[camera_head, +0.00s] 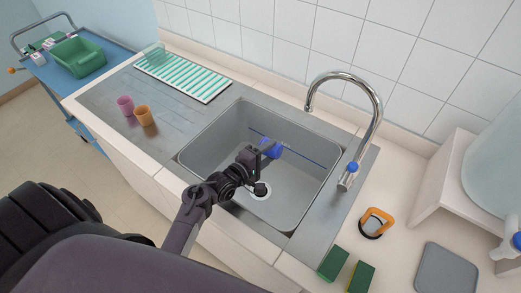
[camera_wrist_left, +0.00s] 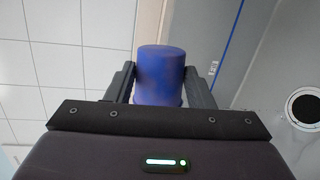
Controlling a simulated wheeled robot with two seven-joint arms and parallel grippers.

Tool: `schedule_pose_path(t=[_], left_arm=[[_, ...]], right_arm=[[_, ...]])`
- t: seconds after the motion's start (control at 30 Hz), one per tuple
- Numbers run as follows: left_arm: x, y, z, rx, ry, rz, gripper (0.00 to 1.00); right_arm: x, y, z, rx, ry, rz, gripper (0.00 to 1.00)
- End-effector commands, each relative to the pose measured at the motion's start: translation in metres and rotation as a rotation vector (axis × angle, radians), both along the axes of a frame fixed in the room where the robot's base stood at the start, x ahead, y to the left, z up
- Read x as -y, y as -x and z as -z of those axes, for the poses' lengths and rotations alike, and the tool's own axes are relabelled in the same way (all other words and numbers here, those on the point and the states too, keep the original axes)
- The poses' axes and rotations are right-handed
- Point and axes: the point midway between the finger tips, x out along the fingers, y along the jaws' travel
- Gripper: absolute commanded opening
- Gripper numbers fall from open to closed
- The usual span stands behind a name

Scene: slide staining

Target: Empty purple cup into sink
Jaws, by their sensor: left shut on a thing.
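My left gripper (camera_head: 262,152) is over the sink basin (camera_head: 215,140), shut on a blue cup (camera_head: 273,150). The wrist view shows the blue-violet cup (camera_wrist_left: 160,72) between the two fingers of the left gripper (camera_wrist_left: 160,80). The cup looks tilted over the basin; its contents cannot be seen. A pinkish-purple cup (camera_head: 125,105) stands on the steel drainboard to the left of the sink, beside an orange cup (camera_head: 145,116). The basin has a round drain, which also shows in the wrist view (camera_wrist_left: 306,107). My right gripper is not in view.
A chrome faucet (camera_head: 375,110) arches over the sink's right side. A striped rack (camera_head: 185,76) lies behind the drainboard. Green sponges (camera_head: 334,264), an orange-handled item (camera_head: 376,222) and a grey tray (camera_head: 446,270) lie on the right counter. A blue cart (camera_head: 85,85) with a green bin stands at left.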

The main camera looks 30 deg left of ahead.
Motion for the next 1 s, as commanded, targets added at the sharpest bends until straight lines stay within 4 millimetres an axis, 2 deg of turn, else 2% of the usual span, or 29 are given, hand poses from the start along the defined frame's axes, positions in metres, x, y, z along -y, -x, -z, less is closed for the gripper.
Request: schedule_pose_path(t=[0.03, 0.37, 0.6, 0.67, 1.0], left_arm=[[-0.001, -0.001, -0.004, -0.002, 0.021, -0.001, 0.26], [-0.002, 0.000, -0.001, -0.006, 0.048, 0.001, 0.25], [0.009, 0.002, 0.018, 0.031, -0.263, 0.005, 0.25], [0.014, 0.002, 0.010, 0.035, -0.309, 0.006, 0.25], [0.023, 0.003, 0.014, 0.046, -0.399, 0.007, 0.25]], right_arm=[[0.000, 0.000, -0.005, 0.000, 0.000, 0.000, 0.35], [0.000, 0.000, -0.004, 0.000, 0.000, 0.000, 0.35], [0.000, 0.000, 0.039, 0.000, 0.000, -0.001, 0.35], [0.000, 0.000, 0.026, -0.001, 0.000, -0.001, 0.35], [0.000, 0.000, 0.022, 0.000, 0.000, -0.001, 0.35]])
